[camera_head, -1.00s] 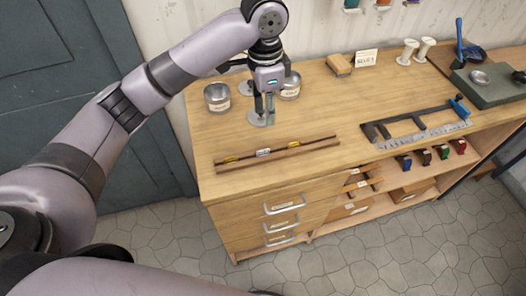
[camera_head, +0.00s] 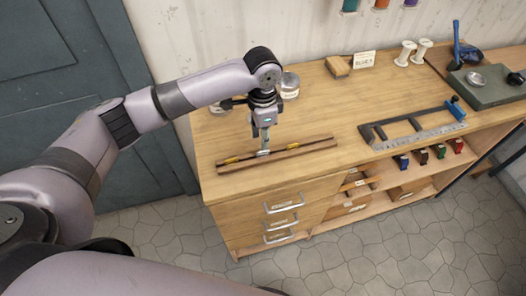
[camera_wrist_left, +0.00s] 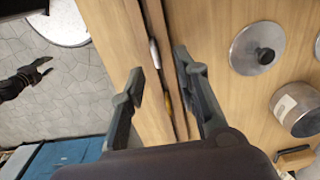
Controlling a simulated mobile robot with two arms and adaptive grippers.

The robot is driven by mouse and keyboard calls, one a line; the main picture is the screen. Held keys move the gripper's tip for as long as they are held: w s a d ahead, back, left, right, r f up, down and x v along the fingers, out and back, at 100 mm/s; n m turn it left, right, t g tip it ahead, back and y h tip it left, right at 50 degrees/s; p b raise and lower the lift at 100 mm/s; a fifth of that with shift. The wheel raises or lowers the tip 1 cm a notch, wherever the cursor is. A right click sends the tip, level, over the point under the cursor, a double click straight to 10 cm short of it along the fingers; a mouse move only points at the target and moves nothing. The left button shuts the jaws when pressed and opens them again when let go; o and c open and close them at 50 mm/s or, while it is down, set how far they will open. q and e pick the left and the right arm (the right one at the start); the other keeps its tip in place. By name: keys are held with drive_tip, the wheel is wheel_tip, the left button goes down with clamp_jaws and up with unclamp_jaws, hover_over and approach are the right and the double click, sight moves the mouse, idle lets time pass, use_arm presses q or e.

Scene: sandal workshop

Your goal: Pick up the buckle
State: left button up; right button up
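A wooden strip (camera_head: 315,146) near the table's front left edge bears a silver buckle-like piece (camera_head: 263,153) between two yellow ones, one to its left (camera_head: 231,160) and one to its right (camera_head: 292,146). My left gripper (camera_head: 264,146) points down right over the silver piece. In the left wrist view its fingers (camera_wrist_left: 159,66) are open, one on each side of the strip, with the silver piece (camera_wrist_left: 154,53) and a yellow piece (camera_wrist_left: 168,101) showing between them. Nothing is held. A dark gripper, seemingly my right one (camera_wrist_left: 43,68), hangs over the floor with parted fingers.
A tin (camera_head: 290,86) stands behind my left gripper; a lid (camera_wrist_left: 257,48) and tin (camera_wrist_left: 297,108) show in the wrist view. A dark frame-like tool (camera_head: 415,125) lies right of the strip. Table between is clear.

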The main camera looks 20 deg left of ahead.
sight(263, 154)
use_arm(q)
drive_tip(key=f, duration=0.1)
drive_tip(key=f+p, duration=0.1)
drive_tip(key=f, duration=0.1)
drive_tip(key=shift+s+d+f+p, duration=0.15)
drive_tip(key=shift+s+f+p, duration=0.15)
drive_tip(key=shift+p, duration=0.05)
drive_tip(key=shift+f, duration=0.7)
drive_tip(key=shift+c, duration=0.3)
clamp_jaws()
